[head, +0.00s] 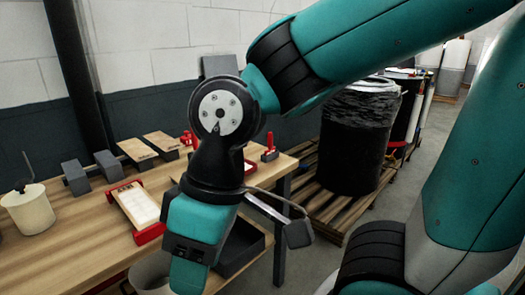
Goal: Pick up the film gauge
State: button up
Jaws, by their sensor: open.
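I cannot tell with certainty which thing is the film gauge; nothing in the head view is clearly it. Small red items stand at the far edge of the wooden table (70,240), one red piece (270,154) at the right corner and another (187,139) left of my arm. My gripper (298,232) shows partly behind my wrist, as grey bars with a dark pad, beyond the table's right edge. It is open, and I see nothing held. My wrist hides part of the tabletop.
Grey wedge-shaped blocks (76,178), wooden boards (136,149) and a red-ended board (136,204) lie on the table. A cream pot (30,210) stands at the left. A black-lined bin (355,140) stands on a pallet (335,208). The front tabletop has bare room.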

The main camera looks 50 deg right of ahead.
aim_at(270, 136)
jog(key=u, duration=0.15)
jog(key=k, duration=0.35)
jog(key=z, duration=0.95)
jog(key=i, duration=1.55)
jog(key=u, duration=0.15)
